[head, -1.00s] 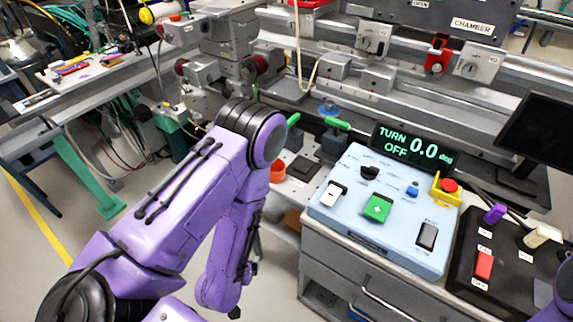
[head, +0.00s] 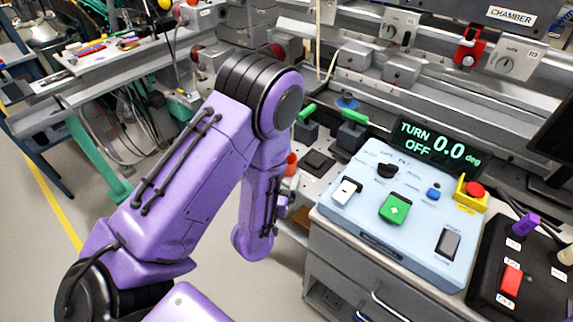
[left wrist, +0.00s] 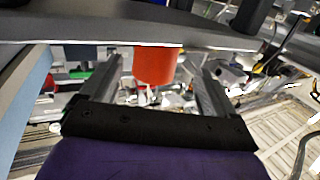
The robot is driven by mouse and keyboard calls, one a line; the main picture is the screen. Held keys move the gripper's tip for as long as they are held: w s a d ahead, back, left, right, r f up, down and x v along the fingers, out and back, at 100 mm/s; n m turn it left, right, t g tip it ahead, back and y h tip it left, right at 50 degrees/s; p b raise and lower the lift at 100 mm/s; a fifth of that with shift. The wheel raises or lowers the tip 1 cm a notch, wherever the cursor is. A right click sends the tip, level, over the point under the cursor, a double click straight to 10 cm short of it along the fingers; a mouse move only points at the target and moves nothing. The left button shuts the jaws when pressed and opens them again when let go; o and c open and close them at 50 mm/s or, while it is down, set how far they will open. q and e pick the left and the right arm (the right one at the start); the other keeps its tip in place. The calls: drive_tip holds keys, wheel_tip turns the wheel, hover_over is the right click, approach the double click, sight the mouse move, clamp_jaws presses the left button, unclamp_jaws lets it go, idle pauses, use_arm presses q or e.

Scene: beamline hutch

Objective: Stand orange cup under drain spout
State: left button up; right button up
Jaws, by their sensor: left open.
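The orange cup (head: 291,163) shows in the head view as a small orange patch on the bench, mostly hidden behind my left arm. In the left wrist view the cup (left wrist: 156,66) is at upper centre, where its upper end meets a grey edge. My left gripper (left wrist: 154,72) is open, and its two fingers lie to either side of the cup in that picture. I cannot tell whether they reach around it, and no contact is visible. In the head view the arm hides this gripper. I cannot make out the drain spout. My right gripper is not in view.
A pale blue control box (head: 340,222) stands on a grey cabinet (head: 325,262) right of my left arm. Two green-handled fittings (head: 354,117) sit behind the cup's area. A black switch box (head: 485,250) is at right. A grey beam (left wrist: 90,50) crosses the wrist view.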

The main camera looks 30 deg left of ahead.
use_arm(q)
drive_tip(key=x, duration=0.2)
drive_tip(key=p+x, duration=0.1)
drive_tip(key=x, duration=0.2)
drive_tip(key=shift+w+d, duration=0.1)
drive_tip(key=shift+w, duration=0.25)
drive_tip(key=c, duration=1.1)
drive_tip(key=shift+r, duration=0.15)
drive_tip(key=shift+c, duration=0.2)
